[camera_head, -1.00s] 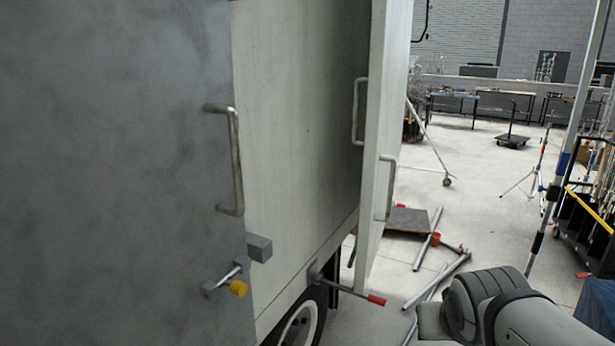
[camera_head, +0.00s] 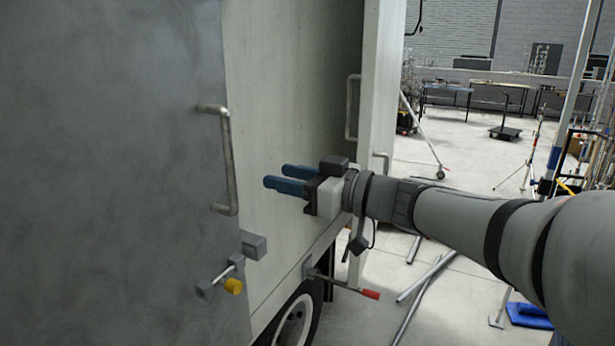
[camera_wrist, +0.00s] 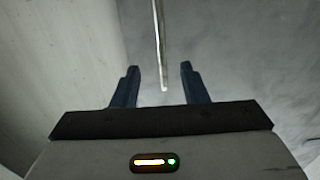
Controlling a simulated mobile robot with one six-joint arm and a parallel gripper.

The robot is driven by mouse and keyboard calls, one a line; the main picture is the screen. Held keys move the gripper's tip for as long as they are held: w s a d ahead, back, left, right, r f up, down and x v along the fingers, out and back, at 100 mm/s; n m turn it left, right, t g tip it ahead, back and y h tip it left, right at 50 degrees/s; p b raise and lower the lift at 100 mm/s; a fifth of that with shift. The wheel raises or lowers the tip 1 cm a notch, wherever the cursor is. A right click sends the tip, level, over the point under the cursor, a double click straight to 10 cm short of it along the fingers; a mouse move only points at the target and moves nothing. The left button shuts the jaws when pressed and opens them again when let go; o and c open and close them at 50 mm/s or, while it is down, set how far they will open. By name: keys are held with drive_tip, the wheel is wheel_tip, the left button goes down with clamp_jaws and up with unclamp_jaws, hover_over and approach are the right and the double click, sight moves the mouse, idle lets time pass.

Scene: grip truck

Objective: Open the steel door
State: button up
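The steel door (camera_head: 110,170) is a grey mottled panel filling the left of the head view. Its bent metal handle (camera_head: 231,165) stands upright near the door's right edge. Below it is a latch with a yellow knob (camera_head: 233,286). My gripper (camera_head: 274,175) is right of the handle, apart from it, with two blue fingers pointing left. In the wrist view my gripper (camera_wrist: 158,68) is open and empty. The handle (camera_wrist: 159,45) shows there ahead, in line with the gap between the fingertips, with the steel door (camera_wrist: 230,45) behind it.
A pale panel (camera_head: 290,110) of the truck lies behind my gripper. A pale open door (camera_head: 381,85) with handles stands to the right. A red-tipped lever (camera_head: 370,294) and a wheel (camera_head: 297,322) are below. Metal poles (camera_head: 420,290) lie on the floor.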

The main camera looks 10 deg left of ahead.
drive_tip(key=x, duration=1.2)
drive_tip(key=shift+w+a, duration=0.2)
drive_tip(key=shift+a, duration=0.15)
drive_tip(key=shift+c, duration=0.6)
drive_tip(key=c, duration=0.7)
drive_tip(key=shift+s+p+v, duration=0.15)
drive_tip(key=shift+p+v, duration=0.1)
drive_tip(key=shift+v, duration=1.1)
drive_tip(key=shift+s+p+v, duration=0.15)
drive_tip(key=shift+p+v, duration=0.05)
drive_tip(key=shift+v, duration=1.2)
clamp_jaws()
drive_tip(key=shift+s+d, duration=0.35)
drive_tip(key=p, duration=0.2)
approach(232, 166)
drive_tip(key=shift+s+d, duration=0.3)
drive_tip(key=shift+s, duration=0.3)
drive_tip(key=shift+s+d, duration=0.25)
drive_tip(key=shift+s, duration=0.35)
